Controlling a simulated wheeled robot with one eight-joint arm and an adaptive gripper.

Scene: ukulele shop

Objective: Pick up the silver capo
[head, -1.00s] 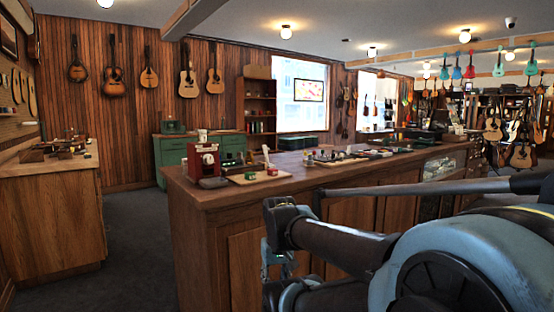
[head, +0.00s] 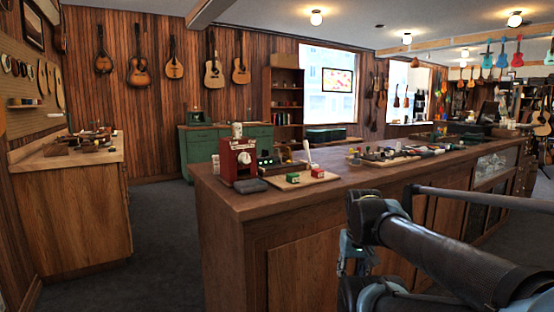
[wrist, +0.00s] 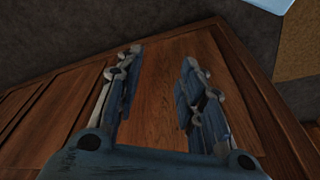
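I cannot make out the silver capo in either view. Small items lie on the wooden counter (head: 335,205), too small to tell apart, several of them in and around a tray (head: 385,156). My gripper (wrist: 155,72) shows in the wrist view with its two fingers spread apart and nothing between them. It is in front of the counter's wooden side panel, below the top. In the head view my arm is at the lower right, and the gripper is only partly visible.
A red machine (head: 238,161) stands near the counter's left end, beside a light board (head: 300,180) with small red and green items. Another workbench (head: 75,210) stands at the left. Dark carpet (head: 165,240) between them is clear. A green cabinet (head: 200,145) is behind.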

